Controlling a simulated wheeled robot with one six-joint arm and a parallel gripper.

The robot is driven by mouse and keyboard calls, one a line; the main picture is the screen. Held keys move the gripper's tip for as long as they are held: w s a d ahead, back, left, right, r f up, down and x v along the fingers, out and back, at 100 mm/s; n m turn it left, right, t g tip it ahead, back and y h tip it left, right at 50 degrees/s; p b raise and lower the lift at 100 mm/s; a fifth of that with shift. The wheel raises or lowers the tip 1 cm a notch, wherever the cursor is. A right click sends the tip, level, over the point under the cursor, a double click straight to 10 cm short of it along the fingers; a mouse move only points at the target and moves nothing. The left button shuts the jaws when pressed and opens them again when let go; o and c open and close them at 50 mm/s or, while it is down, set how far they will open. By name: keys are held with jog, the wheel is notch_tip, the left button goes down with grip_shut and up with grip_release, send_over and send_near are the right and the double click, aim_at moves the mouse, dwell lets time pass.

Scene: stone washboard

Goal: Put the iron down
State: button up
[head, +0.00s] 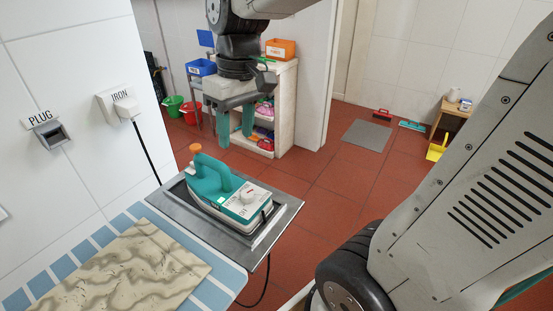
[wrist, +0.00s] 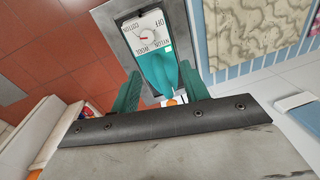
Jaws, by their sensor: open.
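The iron (head: 228,194) is teal and white with an orange knob at its rear end and a dial on top. It rests on a grey metal tray (head: 284,215) at the end of the board. In the wrist view the iron (wrist: 150,50) lies beyond and between the fingers, with its dial and lettering showing. My gripper (head: 235,138) is open and empty, above and behind the iron in the head view, apart from it. Its teal fingers also show in the wrist view (wrist: 160,98). The iron's underside is hidden.
A white shelf (head: 283,110) with bins stands behind.

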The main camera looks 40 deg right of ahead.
jog(key=s+d+f+m+t+h, duration=0.1)
jog(key=s+m, duration=0.1)
jog(key=s, duration=1.2)
jog(key=shift+s+f, duration=0.15)
dwell(1.2)
